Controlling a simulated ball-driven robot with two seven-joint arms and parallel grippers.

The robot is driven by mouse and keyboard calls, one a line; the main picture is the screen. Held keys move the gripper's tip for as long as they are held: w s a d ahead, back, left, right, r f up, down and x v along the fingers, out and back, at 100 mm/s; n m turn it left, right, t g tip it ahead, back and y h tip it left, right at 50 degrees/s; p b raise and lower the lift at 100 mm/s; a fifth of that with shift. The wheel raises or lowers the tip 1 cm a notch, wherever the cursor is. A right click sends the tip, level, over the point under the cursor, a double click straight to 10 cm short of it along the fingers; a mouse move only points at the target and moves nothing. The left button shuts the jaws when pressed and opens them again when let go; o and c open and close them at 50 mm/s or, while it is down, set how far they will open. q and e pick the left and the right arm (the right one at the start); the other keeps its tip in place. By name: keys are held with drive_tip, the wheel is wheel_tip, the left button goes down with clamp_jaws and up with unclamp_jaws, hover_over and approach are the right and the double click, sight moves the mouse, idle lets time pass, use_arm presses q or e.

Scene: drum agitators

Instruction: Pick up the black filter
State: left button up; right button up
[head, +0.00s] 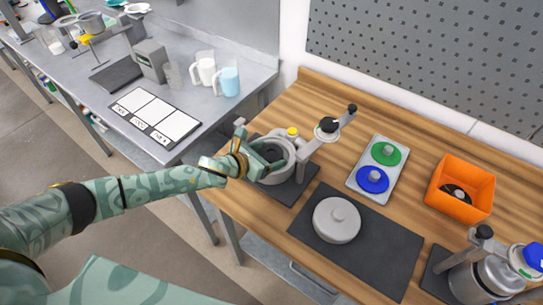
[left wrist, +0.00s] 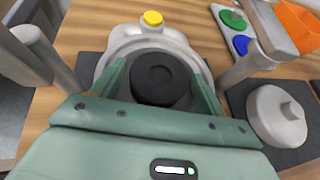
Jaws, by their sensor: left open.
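The black filter (left wrist: 158,78) is a round dark disc with a raised centre, seen from above in the left wrist view. It sits within the grey drum (left wrist: 103,55), which also shows in the head view (head: 289,163). My left gripper (left wrist: 161,88) is open, with one finger on each side of the filter. Contact with the filter cannot be made out. In the head view the left gripper (head: 262,160) reaches over the drum and partly hides its opening. My right gripper is in neither view.
The drum's stand with a black knob (head: 327,126) rises just right. A grey lid (head: 337,219) lies on a dark mat. A tray with green (head: 386,153) and blue (head: 372,179) lids and an orange box (head: 447,199) stand farther right. A second agitator (head: 487,275) is at lower right.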

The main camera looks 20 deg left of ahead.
use_arm(q)
drive_tip(key=c, duration=0.7)
